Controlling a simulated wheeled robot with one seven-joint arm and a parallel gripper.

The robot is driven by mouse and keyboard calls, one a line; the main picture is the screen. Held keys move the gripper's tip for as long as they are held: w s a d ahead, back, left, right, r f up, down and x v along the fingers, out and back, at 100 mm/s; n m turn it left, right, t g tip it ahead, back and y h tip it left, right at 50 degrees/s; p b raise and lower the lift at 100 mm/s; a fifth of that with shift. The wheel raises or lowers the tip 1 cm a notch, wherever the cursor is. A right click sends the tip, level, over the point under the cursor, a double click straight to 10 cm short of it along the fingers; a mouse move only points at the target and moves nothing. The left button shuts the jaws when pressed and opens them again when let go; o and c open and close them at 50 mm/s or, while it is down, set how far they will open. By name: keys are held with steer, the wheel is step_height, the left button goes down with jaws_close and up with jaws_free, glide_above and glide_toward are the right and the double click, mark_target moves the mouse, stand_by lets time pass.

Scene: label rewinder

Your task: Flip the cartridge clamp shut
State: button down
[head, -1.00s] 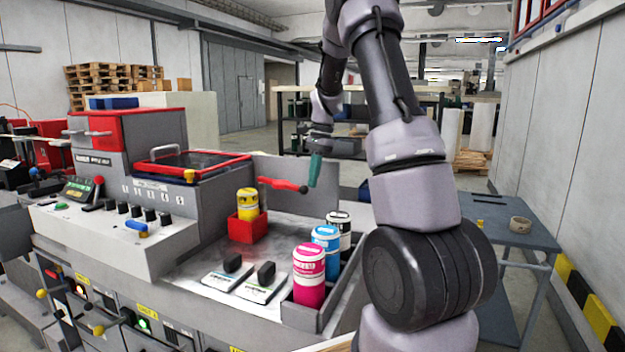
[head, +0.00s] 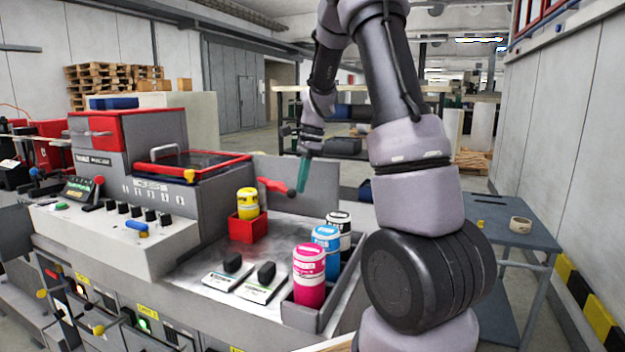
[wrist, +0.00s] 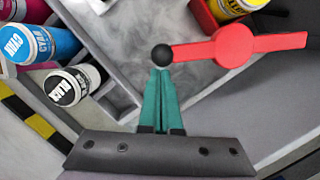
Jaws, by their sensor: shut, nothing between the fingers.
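The cartridge clamp is a red lever (head: 272,185) with a black ball knob (head: 292,193) on its free end. It reaches right from beside the yellow cartridge (head: 247,203), which stands upright in a red holder (head: 248,231). In the wrist view the lever (wrist: 245,47) runs right from the knob (wrist: 162,55), past the yellow cartridge (wrist: 228,9). My gripper (head: 301,190) has teal fingers, shut and empty. In the wrist view the fingertips (wrist: 162,70) are right at the knob and seem to touch it. The lever's pivot is hard to make out.
Magenta (head: 309,275), cyan (head: 326,250) and black (head: 339,232) cartridges stand in a grey tray (head: 325,318) at the front right. Two black-knobbed plates (head: 262,288) lie left of it. A grey panel (head: 322,187) stands behind the lever.

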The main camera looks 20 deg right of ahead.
steer(key=w+a+m+t, duration=0.1)
steer(key=a+m, duration=0.6)
steer(key=a, duration=1.2)
steer(key=shift+w+m+t, duration=0.3)
steer(key=shift+w, duration=0.3)
steer(key=shift+a+r, duration=0.15)
steer(key=shift+a, duration=0.1)
